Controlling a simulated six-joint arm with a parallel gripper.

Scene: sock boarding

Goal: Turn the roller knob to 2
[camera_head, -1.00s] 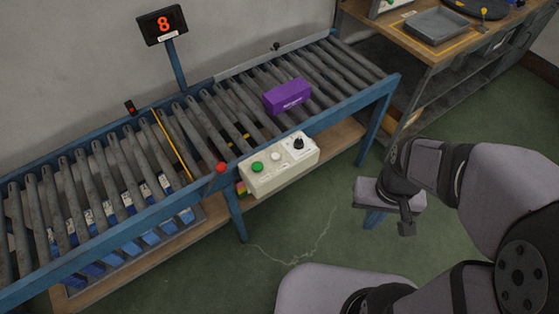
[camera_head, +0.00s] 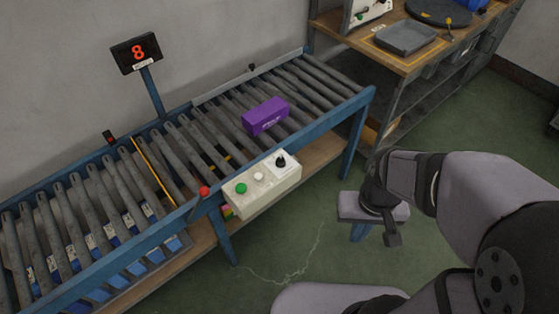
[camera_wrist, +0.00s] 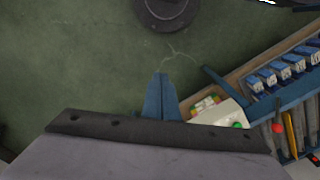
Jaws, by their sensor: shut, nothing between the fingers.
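The roller knob (camera_head: 281,162) is a black knob on a white plate at the right end of a cream control box (camera_head: 262,192) on the conveyor's front side. Its exact setting is too small to read. A display (camera_head: 136,53) on a post shows a red 8. My gripper (camera_head: 361,238) hangs over the floor, right of the box and apart from it. Its blue fingers, also in the wrist view (camera_wrist: 160,82), are shut and empty, pointing down. The wrist view shows the control box (camera_wrist: 222,114) partly, right of the fingers; the knob is not visible there.
The box also has a green button (camera_head: 241,188) and a white button (camera_head: 258,176). A red button (camera_head: 204,191) is on the conveyor rail. A purple package (camera_head: 265,116) lies on the rollers (camera_head: 313,86). A workbench (camera_head: 398,62) stands at the back right. Floor before the box is clear.

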